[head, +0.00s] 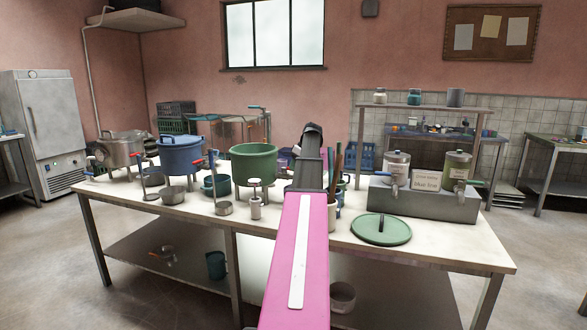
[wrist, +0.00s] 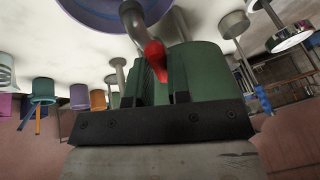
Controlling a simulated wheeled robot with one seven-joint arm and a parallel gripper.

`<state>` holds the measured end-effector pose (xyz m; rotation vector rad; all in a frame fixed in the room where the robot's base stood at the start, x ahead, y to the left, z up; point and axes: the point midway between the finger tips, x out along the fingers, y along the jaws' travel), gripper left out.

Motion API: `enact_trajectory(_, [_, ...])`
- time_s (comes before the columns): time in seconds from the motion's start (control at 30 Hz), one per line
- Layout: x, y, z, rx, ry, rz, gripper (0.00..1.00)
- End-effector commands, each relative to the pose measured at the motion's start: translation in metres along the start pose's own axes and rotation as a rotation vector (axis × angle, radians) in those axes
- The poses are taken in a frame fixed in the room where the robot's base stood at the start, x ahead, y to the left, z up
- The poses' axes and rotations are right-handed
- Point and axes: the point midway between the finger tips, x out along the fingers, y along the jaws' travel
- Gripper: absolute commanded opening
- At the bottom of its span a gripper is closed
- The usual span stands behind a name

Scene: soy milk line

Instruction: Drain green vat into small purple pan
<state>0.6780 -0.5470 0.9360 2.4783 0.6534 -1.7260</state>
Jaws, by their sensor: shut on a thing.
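The green vat (head: 254,165) stands on a raised stand on the long table, left of my arm in the head view. In the wrist view, which is upside down, the vat's green wall (wrist: 207,65) fills the middle. A metal spout (wrist: 131,18) and a red tap handle (wrist: 156,60) show in front of it. My gripper (wrist: 162,90) is shut on the red handle, its fingers on either side. A purple round pan (wrist: 105,14) shows at the top edge, by the spout's mouth; its inside is mostly cut off. My arm hides the gripper in the head view.
A blue vat (head: 181,155) and a steel pot (head: 122,149) stand to the left. A green lid (head: 381,229) lies on the table at the right, in front of a grey dispenser stand (head: 424,202). Small pans and cups crowd the table near the vats.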

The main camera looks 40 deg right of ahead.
Motion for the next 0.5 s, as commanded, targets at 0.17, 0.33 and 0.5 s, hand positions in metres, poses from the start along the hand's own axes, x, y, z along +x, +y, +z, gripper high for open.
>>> enact_trajectory(0.17, [-0.0010, 0.0039, -0.0013, -0.046, -0.010, -0.019, 0.00])
enact_trajectory(0.33, [-0.0009, 0.0045, -0.0013, -0.064, -0.013, -0.027, 0.00])
enact_trajectory(0.5, [-0.0009, 0.0044, -0.0012, -0.067, -0.014, -0.028, 0.00])
